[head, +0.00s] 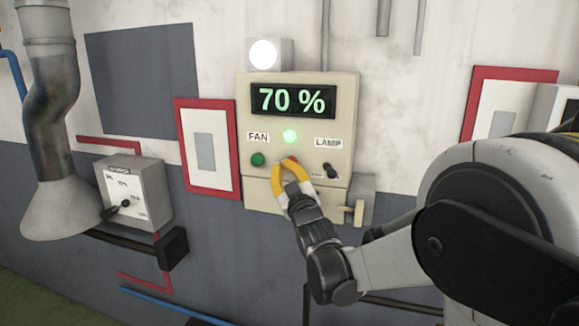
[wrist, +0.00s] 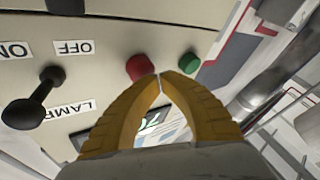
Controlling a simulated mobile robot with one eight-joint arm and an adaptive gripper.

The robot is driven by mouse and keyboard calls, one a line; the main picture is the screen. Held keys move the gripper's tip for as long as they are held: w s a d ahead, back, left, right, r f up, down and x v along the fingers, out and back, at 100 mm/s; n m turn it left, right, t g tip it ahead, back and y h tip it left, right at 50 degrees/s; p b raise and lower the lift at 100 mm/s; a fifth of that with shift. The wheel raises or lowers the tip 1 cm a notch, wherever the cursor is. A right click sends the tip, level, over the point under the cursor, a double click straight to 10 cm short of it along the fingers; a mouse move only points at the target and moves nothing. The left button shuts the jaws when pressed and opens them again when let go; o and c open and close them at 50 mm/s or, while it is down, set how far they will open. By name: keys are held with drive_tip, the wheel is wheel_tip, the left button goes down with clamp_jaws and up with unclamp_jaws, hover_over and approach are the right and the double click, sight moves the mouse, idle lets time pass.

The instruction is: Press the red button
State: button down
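The red button (wrist: 139,66) sits on the cream control panel (head: 258,185), below the FAN and LAMP labels. In the head view only a bit of the red button (head: 291,159) shows behind the fingertips. My gripper (head: 287,163) has yellow fingers whose tips meet, with nothing between them. In the wrist view my gripper (wrist: 160,76) points between the red button and the green button (wrist: 189,63), closer to the red one. I cannot tell whether the tips touch the red button.
The green button (head: 258,159) is left of the red one, and the black LAMP lever (head: 329,170) is right. A display (head: 293,101) reads 70 %. A grey dial box (head: 135,190) is left.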

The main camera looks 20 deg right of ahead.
drive_tip(key=shift+w+d, duration=0.25)
drive_tip(key=shift+w, duration=0.1)
idle(0.7)
drive_tip(key=shift+s+a, duration=0.1)
drive_tip(key=shift+a, duration=0.05)
idle(0.3)
drive_tip(key=shift+s+a, duration=0.35)
drive_tip(key=shift+s, duration=0.25)
drive_tip(key=s+a, duration=0.2)
drive_tip(key=s, duration=0.2)
drive_tip(key=shift+s+a, duration=0.1)
drive_tip(key=shift+a, duration=0.3)
drive_tip(key=shift+f, duration=0.1)
idle(0.3)
